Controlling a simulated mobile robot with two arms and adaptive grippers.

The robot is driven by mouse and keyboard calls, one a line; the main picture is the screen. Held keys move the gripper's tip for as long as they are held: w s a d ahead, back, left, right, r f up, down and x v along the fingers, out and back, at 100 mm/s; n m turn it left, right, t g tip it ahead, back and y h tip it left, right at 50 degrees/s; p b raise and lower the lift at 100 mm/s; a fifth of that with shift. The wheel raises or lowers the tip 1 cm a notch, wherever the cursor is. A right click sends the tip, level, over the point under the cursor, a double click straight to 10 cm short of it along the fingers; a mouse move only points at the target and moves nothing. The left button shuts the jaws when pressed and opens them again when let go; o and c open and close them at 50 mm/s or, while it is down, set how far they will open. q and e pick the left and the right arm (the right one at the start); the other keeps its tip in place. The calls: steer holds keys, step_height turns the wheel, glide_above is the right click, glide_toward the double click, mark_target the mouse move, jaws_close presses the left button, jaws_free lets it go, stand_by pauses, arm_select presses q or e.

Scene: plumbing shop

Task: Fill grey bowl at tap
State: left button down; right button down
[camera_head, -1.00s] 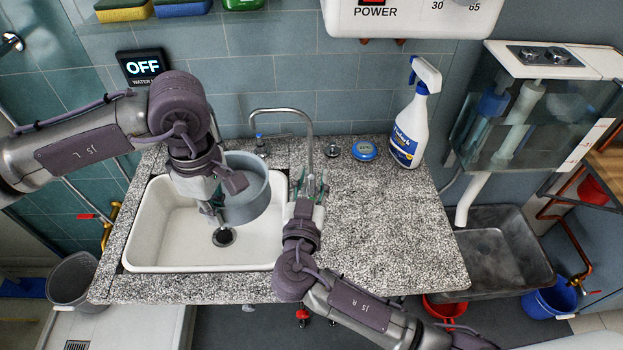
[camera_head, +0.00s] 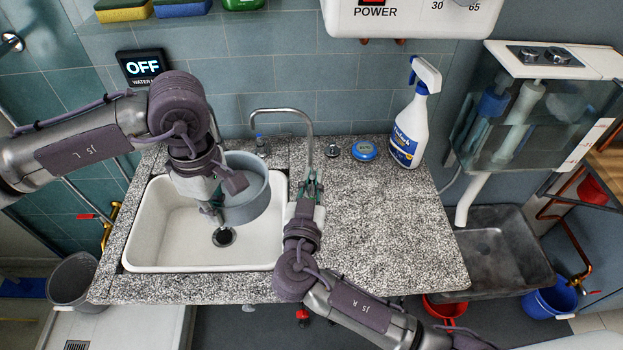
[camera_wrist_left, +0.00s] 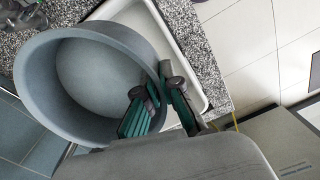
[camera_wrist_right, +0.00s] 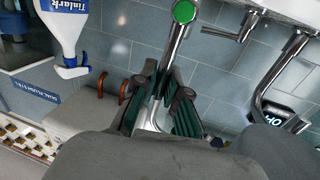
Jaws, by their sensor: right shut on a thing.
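The grey bowl (camera_head: 248,205) is over the right part of the white sink (camera_head: 150,240). My left gripper (camera_head: 217,207) is shut on the bowl's rim, which also shows in the left wrist view (camera_wrist_left: 85,85). The bowl looks empty there. The chrome tap (camera_head: 285,110) stands behind the sink, its curved spout swung to the right, its end beside the bowl. My right gripper (camera_head: 310,182) is shut on the tap's spout near its lower end. In the right wrist view the spout (camera_wrist_right: 178,40) passes between the fingers, a green disc at its tip.
A spray bottle (camera_head: 410,120) and a round blue tin (camera_head: 364,150) stand on the speckled counter (camera_head: 390,220) to the right. A water display (camera_head: 140,67) on the wall reads OFF. The counter's front right area is clear. A white heater (camera_head: 410,15) hangs above.

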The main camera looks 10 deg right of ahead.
steer(key=d+m, duration=0.2)
steer(key=m, duration=0.1)
steer(key=d+f+m+g, duration=0.1)
steer(key=m, duration=0.1)
steer(key=shift+s+y, duration=0.15)
steer(key=shift+y, duration=0.15)
steer(key=shift+d+f+m+y, duration=0.15)
steer(key=shift+d+f+m, duration=0.15)
steer(key=shift+m, duration=0.5)
steer(key=shift+d+f+m+y, duration=0.2)
steer(key=shift+d+f+m, duration=0.1)
steer(key=shift+m, duration=0.5)
steer(key=shift+d+f+m+y, duration=0.15)
steer(key=shift+d+f+m, duration=0.15)
steer(key=shift+m, duration=0.5)
steer(key=shift+d, duration=0.1)
steer(key=c, duration=1.2)
jaws_free()
steer(key=shift+r, duration=0.1)
